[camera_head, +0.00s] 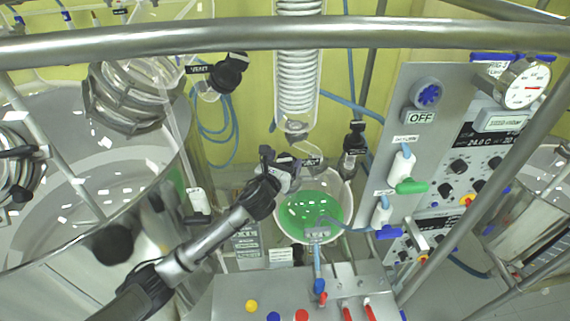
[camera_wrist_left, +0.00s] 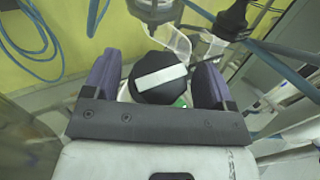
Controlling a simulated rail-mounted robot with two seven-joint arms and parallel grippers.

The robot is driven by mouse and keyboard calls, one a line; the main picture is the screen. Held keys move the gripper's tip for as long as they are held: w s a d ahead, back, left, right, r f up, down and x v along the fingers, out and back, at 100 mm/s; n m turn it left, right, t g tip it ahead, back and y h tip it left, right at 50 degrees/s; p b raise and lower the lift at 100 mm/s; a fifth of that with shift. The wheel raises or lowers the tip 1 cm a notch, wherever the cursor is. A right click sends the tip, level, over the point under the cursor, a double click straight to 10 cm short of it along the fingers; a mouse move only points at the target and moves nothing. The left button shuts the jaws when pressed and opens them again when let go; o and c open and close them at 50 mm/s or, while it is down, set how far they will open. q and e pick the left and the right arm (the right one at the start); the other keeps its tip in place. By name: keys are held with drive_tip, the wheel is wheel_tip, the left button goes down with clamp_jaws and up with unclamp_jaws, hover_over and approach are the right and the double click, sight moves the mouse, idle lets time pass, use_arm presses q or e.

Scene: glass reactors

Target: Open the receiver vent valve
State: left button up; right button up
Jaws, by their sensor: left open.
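My left gripper (camera_head: 283,165) is over the rim of the round glass receiver (camera_head: 345,190), which holds green liquid (camera_head: 310,212). In the left wrist view a round black valve knob (camera_wrist_left: 160,82) with a pale bar across its face lies between the two purple-grey fingers of my left gripper (camera_wrist_left: 154,80). The fingers are apart, one on each side of the knob, with a small gap on the right; contact on the left is unclear. In the head view the gripper mostly hides this knob, and a small label (camera_head: 312,161) shows beside it. My right gripper is not in view.
A second black valve (camera_head: 355,140) stands just right of the gripper. A control panel (camera_head: 415,90) with green (camera_head: 410,186) and blue (camera_head: 388,232) handles is farther right. A coiled glass condenser (camera_head: 297,60) hangs above. A horizontal rail (camera_head: 300,34) crosses the top.

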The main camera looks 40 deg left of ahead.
use_arm(q)
drive_tip(key=shift+w, duration=0.25)
drive_tip(key=c, duration=0.9)
